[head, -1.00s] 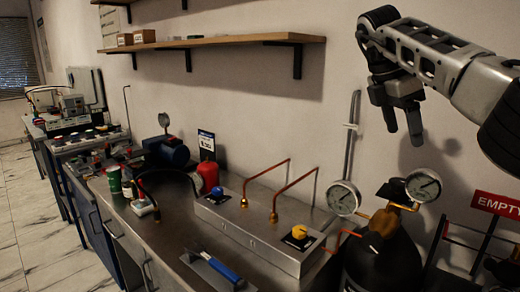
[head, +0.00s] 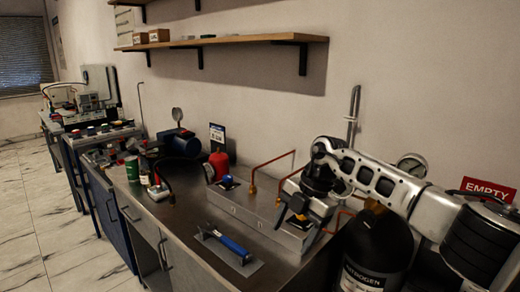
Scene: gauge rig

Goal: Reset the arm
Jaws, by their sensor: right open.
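My right arm reaches in from the right, and its gripper (head: 297,226) points down over the right part of the metal box on the bench. Its fingers are open and apart, one on each side of the yellow knob (head: 298,206), which partly shows between them. I cannot tell whether they touch it. The blue knob (head: 228,182) on the left part of the box (head: 236,206) is free. One gauge (head: 411,166) shows behind my arm; the other is hidden. My left gripper is not in view.
A black nitrogen cylinder (head: 372,254) stands under my right arm. Copper pipes (head: 272,164) rise from the box. A red bottle (head: 218,162) stands behind the box. A red EMPTY sign (head: 488,189) is at right.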

